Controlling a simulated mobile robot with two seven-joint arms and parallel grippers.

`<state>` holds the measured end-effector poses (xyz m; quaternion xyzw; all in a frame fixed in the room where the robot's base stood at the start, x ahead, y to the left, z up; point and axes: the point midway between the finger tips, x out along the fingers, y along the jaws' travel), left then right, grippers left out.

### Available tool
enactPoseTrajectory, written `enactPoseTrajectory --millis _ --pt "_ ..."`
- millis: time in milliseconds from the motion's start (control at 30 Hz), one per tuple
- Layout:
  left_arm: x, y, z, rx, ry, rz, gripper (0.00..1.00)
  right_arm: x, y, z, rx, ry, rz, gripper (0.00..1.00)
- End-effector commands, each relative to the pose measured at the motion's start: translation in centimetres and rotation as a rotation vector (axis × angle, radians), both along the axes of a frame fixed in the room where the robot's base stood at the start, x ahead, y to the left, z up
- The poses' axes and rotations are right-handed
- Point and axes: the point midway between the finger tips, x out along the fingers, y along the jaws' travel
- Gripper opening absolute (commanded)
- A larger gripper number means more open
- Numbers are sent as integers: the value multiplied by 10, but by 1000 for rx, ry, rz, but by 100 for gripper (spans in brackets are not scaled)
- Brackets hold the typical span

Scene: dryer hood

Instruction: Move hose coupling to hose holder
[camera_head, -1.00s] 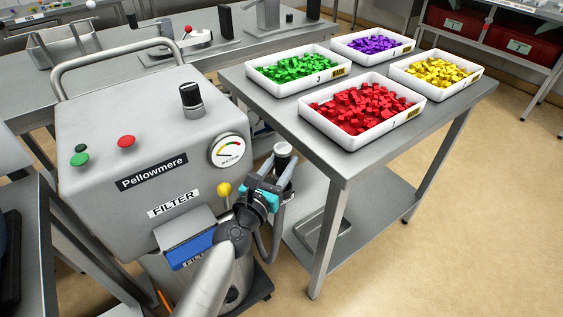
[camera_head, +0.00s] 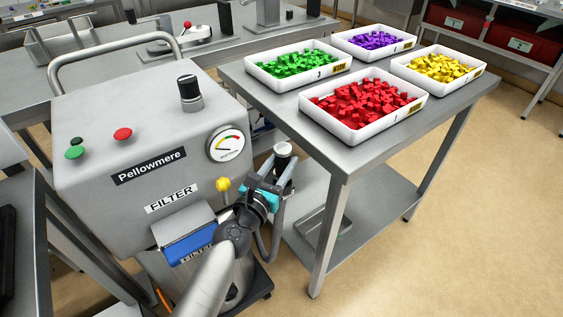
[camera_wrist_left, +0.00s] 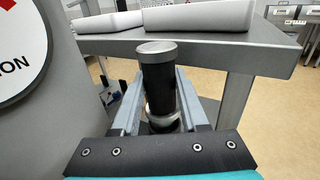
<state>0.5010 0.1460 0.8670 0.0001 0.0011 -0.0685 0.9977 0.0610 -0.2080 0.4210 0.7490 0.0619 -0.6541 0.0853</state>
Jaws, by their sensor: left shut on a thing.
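The hose coupling (camera_head: 283,152) is a black cylinder with a pale metal cap, standing roughly upright to the right of the grey machine. It also shows in the left wrist view (camera_wrist_left: 158,82), between the two grey fingers. My left gripper (camera_head: 280,178), with a teal band, is shut on the coupling; its lower end is partly hidden by the fingers. A grey curved hose (camera_head: 262,246) shows below the gripper. I cannot pick out the hose holder for certain. My right gripper is not in view.
The Pellowmere machine (camera_head: 130,125) with a gauge, knobs and a blue-fronted filter drawer (camera_head: 190,249) is close on the left. A steel table (camera_head: 345,160) with trays of coloured blocks stands just right of the coupling. Open floor (camera_head: 480,210) lies farther right.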

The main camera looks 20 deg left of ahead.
Motion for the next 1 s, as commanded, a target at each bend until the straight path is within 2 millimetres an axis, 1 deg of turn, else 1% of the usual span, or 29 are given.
enactPoseTrajectory --millis 867,900,1000 --pt "0 0 -23 0 1 0 0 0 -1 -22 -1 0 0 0" --pt "0 0 -22 0 1 0 48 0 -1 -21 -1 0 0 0" --pt "0 0 -22 0 1 0 59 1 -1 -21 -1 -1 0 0"
